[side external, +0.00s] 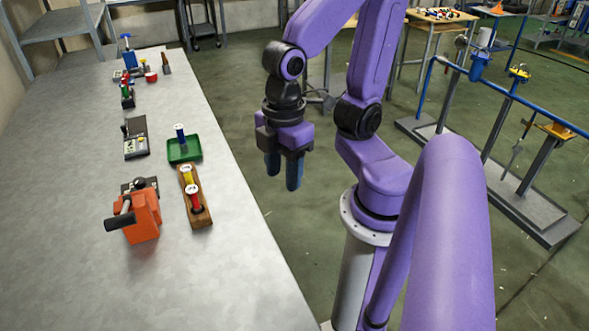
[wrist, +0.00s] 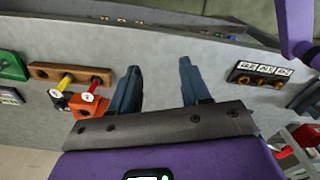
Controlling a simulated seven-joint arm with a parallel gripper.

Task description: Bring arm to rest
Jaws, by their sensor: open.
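My gripper (side external: 283,170) hangs in the air off the right edge of the grey bench (side external: 80,275) in the side view, fingers pointing down. In the wrist view my gripper (wrist: 154,85) has its two blue fingers apart, with nothing between them. It touches none of the bench objects. My purple arm is bent, with the forearm raised and the wrist turned down.
The bench holds a wooden rack (side external: 200,215) with red and yellow pieces, a green tray (side external: 195,153) with a blue piece, an orange device (side external: 143,217) and a dark-grey device (side external: 135,138). A blue rail (side external: 540,118) stands at right.

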